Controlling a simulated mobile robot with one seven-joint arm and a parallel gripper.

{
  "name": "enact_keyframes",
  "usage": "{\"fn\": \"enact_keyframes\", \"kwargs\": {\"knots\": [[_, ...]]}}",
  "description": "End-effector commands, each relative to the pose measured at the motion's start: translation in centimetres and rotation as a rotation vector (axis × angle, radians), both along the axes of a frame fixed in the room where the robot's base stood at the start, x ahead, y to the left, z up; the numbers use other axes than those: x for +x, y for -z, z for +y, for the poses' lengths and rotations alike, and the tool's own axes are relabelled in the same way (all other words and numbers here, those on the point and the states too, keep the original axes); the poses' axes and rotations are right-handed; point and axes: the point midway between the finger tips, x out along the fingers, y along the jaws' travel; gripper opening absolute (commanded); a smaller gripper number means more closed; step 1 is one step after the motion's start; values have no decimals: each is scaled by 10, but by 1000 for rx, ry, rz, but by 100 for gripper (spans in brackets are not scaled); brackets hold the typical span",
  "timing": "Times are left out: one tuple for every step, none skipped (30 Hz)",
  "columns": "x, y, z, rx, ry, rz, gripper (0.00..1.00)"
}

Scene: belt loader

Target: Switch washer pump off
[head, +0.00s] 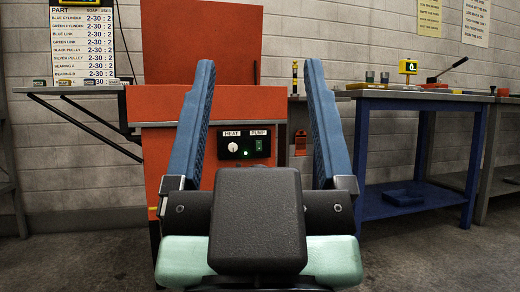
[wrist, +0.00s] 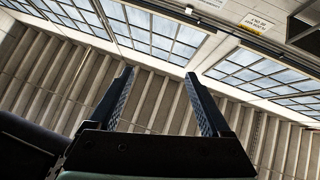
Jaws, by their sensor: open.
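The orange washer (head: 204,45) stands ahead in the head view. Its dark control panel (head: 243,158) shows between my gripper's fingers. On the panel are a white knob (head: 233,147) under a HEAT label and a green pump switch (head: 259,146) under a PUMP label. A small green light (head: 245,154) glows between them. My gripper (head: 256,75) is open and empty in front of the washer, its two blue fingers wide apart and pointing up. In the wrist view my gripper (wrist: 160,82) points at the ceiling, with nothing between the fingers.
A blue workbench (head: 415,150) stands at the right, with a blue tray (head: 403,197) on its lower shelf. A bracketed shelf (head: 75,90) and a parts chart (head: 83,45) are at the left. Bare floor (head: 80,260) shows at the lower left.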

Motion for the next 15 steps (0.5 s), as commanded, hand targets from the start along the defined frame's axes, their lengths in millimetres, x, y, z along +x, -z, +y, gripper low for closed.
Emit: {"fn": "enact_keyframes", "kwargs": {"knots": [[0, 0, 0, 0, 0, 1, 82], [0, 1, 0, 0, 0, 1, 82], [0, 1, 0, 0, 0, 1, 82], [0, 1, 0, 0, 0, 1, 82], [0, 1, 0, 0, 0, 1, 82], [0, 1, 0, 0, 0, 1, 82], [0, 1, 0, 0, 0, 1, 82], [0, 1, 0, 0, 0, 1, 82], [0, 0, 0, 0, 0, 1, 77], [0, 0, 0, 0, 0, 1, 71], [0, -1, 0, 0, 0, 1, 66], [0, -3, 0, 0, 0, 1, 59], [0, -5, 0, 0, 0, 1, 53], [0, -8, 0, 0, 0, 1, 48], [0, -12, 0, 0, 0, 1, 41]]}}
